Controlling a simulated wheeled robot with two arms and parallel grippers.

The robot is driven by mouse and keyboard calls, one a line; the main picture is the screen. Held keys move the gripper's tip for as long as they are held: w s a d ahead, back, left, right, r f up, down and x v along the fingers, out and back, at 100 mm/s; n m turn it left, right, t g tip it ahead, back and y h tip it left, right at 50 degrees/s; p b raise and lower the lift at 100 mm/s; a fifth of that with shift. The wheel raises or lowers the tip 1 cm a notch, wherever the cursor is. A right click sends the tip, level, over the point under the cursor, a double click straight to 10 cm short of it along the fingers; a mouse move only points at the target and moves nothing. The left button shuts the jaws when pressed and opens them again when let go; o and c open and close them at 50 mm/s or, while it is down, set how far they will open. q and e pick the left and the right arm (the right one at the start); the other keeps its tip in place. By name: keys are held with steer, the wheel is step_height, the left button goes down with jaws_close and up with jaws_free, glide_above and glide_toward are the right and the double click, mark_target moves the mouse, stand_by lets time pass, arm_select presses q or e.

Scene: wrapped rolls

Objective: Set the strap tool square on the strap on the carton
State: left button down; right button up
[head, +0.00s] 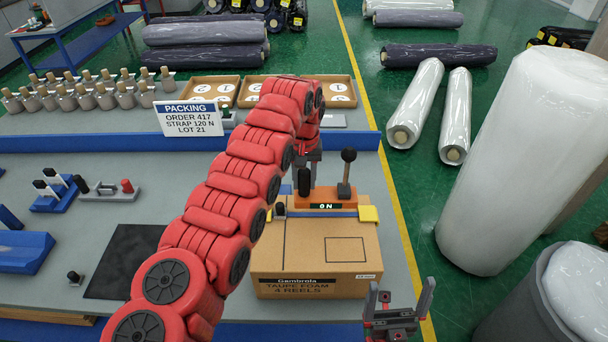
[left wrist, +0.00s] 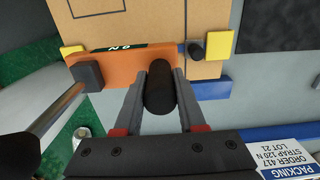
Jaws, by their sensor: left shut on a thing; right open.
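The orange strap tool (head: 322,199) has a "0 N" display, a black upright grip and a lever with a black knob (head: 348,156). My left gripper (left wrist: 158,85) is shut on the black grip (head: 304,181). The tool is over the carton (head: 315,247) at the blue strap (head: 340,214), which shows along its near edge in the head view. The tool (left wrist: 120,60) looks slightly turned against the carton in the left wrist view. I cannot tell whether it touches the strap. My right gripper (head: 397,302) is open and empty, right of the carton.
Yellow corner pieces (head: 369,214) sit at the strap's ends. A packing sign (head: 191,117) and a blue ledge (head: 90,144) lie behind on the bench. A black mat (head: 125,262) is left of the carton. A tall wrapped roll (head: 522,160) stands at the right.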

mark_target(304, 196)
arm_select(q)
steer(key=shift+f, duration=0.8)
steer(key=shift+f+b, duration=0.6)
steer(key=shift+f, duration=0.35)
steer(key=shift+f+b, duration=0.55)
steer(key=shift+f, duration=0.3)
steer(key=shift+f, duration=0.3)
steer(key=shift+c, duration=2.1)
jaws_free()
steer(key=shift+s, duration=0.1)
steer(key=shift+b, duration=0.3)
